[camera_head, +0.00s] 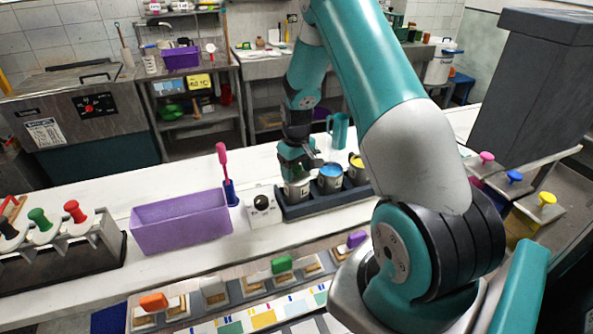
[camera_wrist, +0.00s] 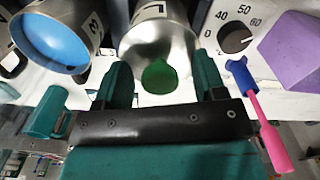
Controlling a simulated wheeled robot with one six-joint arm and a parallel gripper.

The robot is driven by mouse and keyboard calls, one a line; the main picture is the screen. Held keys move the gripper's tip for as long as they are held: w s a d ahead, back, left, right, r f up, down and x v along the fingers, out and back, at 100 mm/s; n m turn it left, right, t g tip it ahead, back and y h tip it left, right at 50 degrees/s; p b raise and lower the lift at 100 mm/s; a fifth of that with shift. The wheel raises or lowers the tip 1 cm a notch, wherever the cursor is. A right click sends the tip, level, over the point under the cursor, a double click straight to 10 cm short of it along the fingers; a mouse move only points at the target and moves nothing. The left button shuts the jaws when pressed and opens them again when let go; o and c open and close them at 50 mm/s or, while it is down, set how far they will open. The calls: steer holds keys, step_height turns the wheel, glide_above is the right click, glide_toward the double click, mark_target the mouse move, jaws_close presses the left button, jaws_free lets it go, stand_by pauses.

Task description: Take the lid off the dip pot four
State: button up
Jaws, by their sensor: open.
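My gripper (camera_head: 300,167) is low over the left metal pot (camera_head: 297,190) in a dark tray (camera_head: 318,205). In the wrist view its two fingers (camera_wrist: 163,82) are open, one on each side of a green patch (camera_wrist: 159,76) by the metal pot (camera_wrist: 160,35). That pot's label is cut off at the top. Beside it, a metal pot with blue inside (camera_wrist: 52,40) carries a partly seen label. The head view also shows the blue-filled pot (camera_head: 331,178) and a yellow-filled pot (camera_head: 356,167). I cannot tell which pot is number four.
A purple bin (camera_head: 180,222), a blue holder with a pink-handled tool (camera_head: 230,190) and a dial box (camera_head: 262,204) stand left of the pots. A teal jug (camera_head: 338,131) is behind. Pink (camera_head: 486,157), blue (camera_head: 514,177) and yellow (camera_head: 547,198) knobs are at right.

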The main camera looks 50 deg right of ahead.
steer(key=c, duration=1)
